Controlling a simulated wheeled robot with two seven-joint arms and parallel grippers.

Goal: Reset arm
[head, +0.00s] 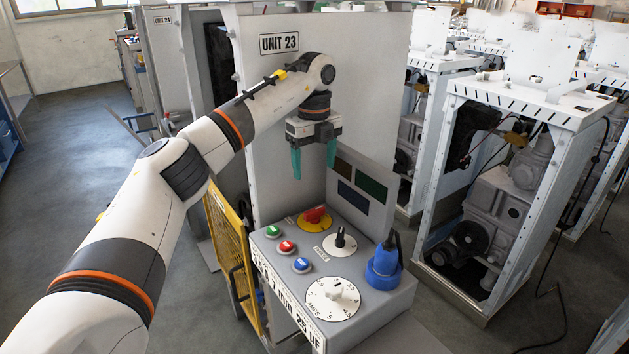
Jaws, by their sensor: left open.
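My left arm reaches in from the left, and my left gripper (313,158) hangs over the back of a grey control panel (262,246). Its two teal fingers point down, are spread apart and have nothing between them. The fingertips are above the panel and touch nothing that I can see. My right gripper is not in the head view.
The panel carries a red knob on yellow (315,214), green, red and blue buttons, two white dials (333,298) and a blue plug (384,266). The UNIT 23 cabinet (375,60) stands behind. A yellow mesh guard (232,262) is at left. Open machine frames (520,108) stand right.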

